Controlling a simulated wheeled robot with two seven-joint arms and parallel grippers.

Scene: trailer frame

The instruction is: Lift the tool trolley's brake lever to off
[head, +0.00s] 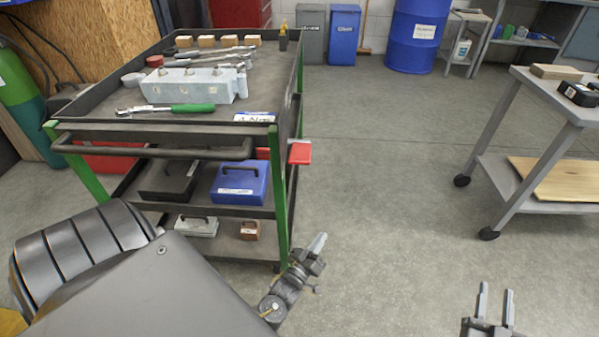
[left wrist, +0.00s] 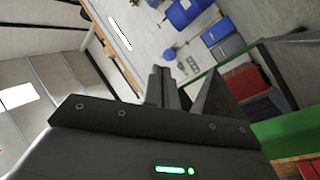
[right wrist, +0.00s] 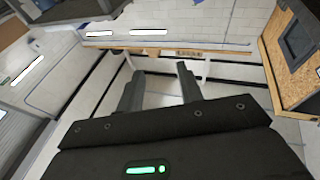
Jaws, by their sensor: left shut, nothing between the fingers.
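The tool trolley (head: 150,133) stands at left, with green posts and a grey top tray. Its red brake lever (head: 300,152) sticks out from the trolley's right side, just right of the front green post, below the top tray. My left gripper (head: 317,244) is shut and empty, low beside the post's lower part. It is below the lever and apart from it. In the left wrist view its fingers (left wrist: 162,86) are together, with a green post (left wrist: 287,134) at right. My right gripper (head: 495,300) is open and empty over bare floor; its fingers (right wrist: 160,92) are apart.
On the trolley top lie a grey metal block (head: 195,86), a green-handled wrench (head: 180,108) and other tools. A blue case (head: 240,183) sits on its middle shelf. A grey wheeled table (head: 520,185) stands at right. The floor between is clear.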

